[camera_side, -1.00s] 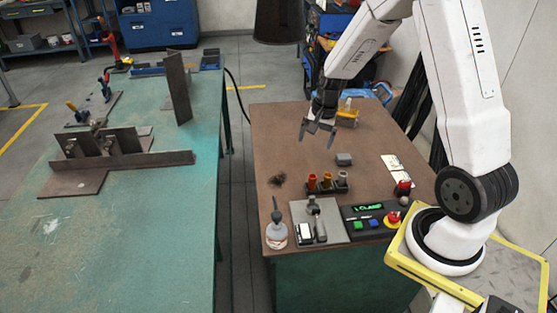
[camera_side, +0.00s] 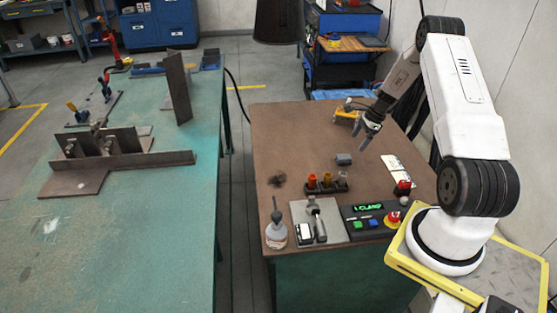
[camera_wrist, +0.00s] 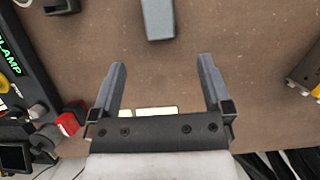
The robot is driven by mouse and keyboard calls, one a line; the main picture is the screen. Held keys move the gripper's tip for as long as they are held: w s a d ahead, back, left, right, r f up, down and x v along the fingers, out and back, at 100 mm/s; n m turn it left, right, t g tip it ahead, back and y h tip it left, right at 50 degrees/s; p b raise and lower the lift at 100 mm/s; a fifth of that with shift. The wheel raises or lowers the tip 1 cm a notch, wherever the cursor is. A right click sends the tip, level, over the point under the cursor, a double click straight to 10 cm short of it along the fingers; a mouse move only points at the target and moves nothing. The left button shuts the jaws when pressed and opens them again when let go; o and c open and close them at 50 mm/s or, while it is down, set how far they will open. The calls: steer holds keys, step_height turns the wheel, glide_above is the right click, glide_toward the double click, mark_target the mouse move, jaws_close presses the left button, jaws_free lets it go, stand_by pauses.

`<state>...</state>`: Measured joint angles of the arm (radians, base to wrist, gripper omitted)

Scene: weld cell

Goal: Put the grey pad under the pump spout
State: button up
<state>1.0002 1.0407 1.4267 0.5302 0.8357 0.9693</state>
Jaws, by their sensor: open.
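The grey pad (camera_side: 343,159) is a small block lying on the brown tabletop, behind the row of coloured cups. In the wrist view the pad (camera_wrist: 157,18) is cut by the top edge, ahead of my fingertips. The pump bottle (camera_side: 277,235) stands at the table's front left corner, with a dark pump top and a pale label. I cannot make out which way its spout points. My gripper (camera_side: 367,143) is open and empty, above the table to the right of the pad. Both fingers show apart in the wrist view (camera_wrist: 162,62).
A holder (camera_side: 328,188) with several cups, a grey plate (camera_side: 330,231) with tools, and a control box (camera_side: 372,220) fill the table's front. White cards (camera_side: 398,168) lie at the right. A yellow object (camera_side: 346,115) is at the back. The left middle is mostly clear.

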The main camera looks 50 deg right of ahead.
mark_target(348, 156)
steer(key=shift+x, duration=3.9)
jaws_close()
steer(key=shift+r, duration=0.15)
steer(key=shift+r, duration=0.75)
steer(key=s+a+r, duration=0.8)
steer(key=s+r, duration=0.3)
steer(key=shift+a, duration=0.4)
